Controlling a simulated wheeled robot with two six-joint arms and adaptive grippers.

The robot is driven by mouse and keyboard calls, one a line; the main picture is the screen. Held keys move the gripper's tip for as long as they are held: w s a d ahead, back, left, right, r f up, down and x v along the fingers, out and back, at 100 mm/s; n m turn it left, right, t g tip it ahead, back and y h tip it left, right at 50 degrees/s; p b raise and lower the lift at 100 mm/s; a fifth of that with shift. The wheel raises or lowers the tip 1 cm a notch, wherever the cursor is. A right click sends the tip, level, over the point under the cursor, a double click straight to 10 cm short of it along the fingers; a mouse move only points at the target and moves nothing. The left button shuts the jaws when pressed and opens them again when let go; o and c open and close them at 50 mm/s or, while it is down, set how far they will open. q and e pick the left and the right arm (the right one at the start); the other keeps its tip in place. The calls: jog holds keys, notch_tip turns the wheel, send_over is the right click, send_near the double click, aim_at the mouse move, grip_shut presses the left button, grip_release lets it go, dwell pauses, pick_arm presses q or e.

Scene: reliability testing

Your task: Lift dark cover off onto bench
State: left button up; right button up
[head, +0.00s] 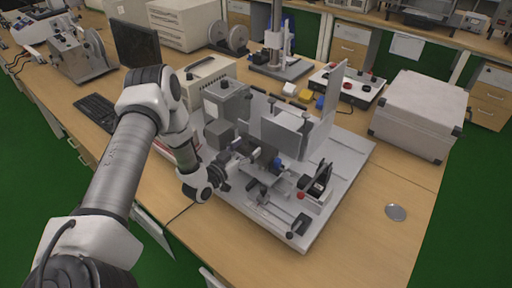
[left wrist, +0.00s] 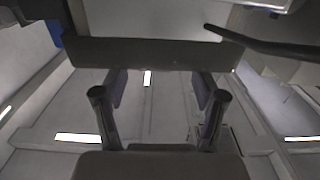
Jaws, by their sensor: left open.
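A test machine stands on a light base plate (head: 345,165) in the middle of the bench. It carries a grey box-shaped housing (head: 228,103) at its left, a paler block (head: 286,136) near its middle and an upright panel (head: 333,98). I cannot tell for certain which part is the dark cover. My left gripper (head: 272,162) is at the near side of the pale block, partly lost among machine parts. In the left wrist view its two fingers (left wrist: 160,115) are apart with nothing seen between them; a dark bar (left wrist: 150,53) crosses beyond them. My right gripper is out of view.
A clamp with a red knob (head: 316,188) and a lever (head: 275,213) stand on the plate's near side. A large grey case (head: 419,114) is at the right. The bench front right is mostly clear.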

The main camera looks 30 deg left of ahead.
aim_at(253, 144)
pick_arm(q)
jog(key=w, duration=0.1)
jog(key=w+d+p, duration=0.1)
jog(key=w, duration=0.1)
jog(key=shift+w+r, duration=0.2)
jog(key=shift+w, duration=0.05)
jog(key=shift+w+a+f, duration=0.1)
jog(key=shift+w+f, duration=0.1)
jog(key=shift+f, duration=0.05)
jog(key=shift+s+r, duration=0.1)
jog(key=c, duration=1.3)
jog(key=shift+o, duration=0.2)
